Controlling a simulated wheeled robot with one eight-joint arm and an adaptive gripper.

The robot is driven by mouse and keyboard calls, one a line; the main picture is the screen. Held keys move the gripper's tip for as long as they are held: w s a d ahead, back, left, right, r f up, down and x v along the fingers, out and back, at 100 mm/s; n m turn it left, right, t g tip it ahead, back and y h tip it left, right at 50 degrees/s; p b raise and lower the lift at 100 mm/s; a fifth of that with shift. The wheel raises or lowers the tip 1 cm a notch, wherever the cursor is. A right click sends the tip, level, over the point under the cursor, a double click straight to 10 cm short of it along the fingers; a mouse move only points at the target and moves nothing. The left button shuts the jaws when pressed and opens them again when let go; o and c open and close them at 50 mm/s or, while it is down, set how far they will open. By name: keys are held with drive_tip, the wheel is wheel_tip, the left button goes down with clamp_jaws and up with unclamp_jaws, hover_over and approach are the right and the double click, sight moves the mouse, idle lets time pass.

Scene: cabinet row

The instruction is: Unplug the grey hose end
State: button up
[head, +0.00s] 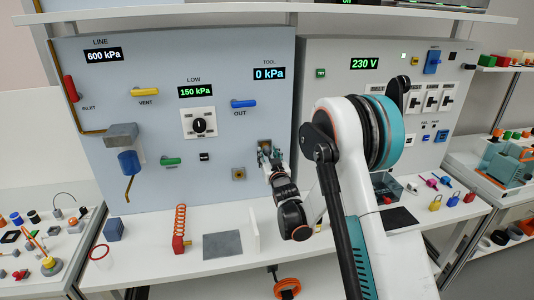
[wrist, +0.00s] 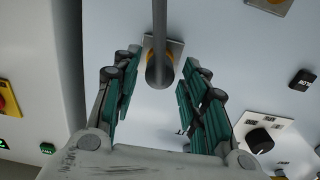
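The grey hose end (wrist: 158,72) shows in the wrist view. It sits at a yellow-ringed port on a square grey plate (wrist: 176,50), and a grey hose runs up from it out of the picture. My gripper (wrist: 157,82) is open, with one teal finger on each side of the hose end and visible gaps between. In the head view my gripper (head: 268,155) is close to the blue-grey pressure panel (head: 225,140), at its lower right. The hose end cannot be made out there, behind the gripper and arm.
The bench below holds a red coiled piece (head: 180,225) and a grey mat (head: 222,245). A 230 V panel (head: 340,85) adjoins right.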

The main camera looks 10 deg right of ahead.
drive_tip(key=shift+w, duration=0.2)
clamp_jaws()
drive_tip(key=shift+s, duration=0.1)
drive_tip(key=shift+s+b, duration=0.75)
drive_tip(key=shift+s, duration=2.2)
drive_tip(key=shift+r, duration=0.1)
drive_tip(key=s+r, duration=0.5)
drive_tip(key=s, duration=0.3)
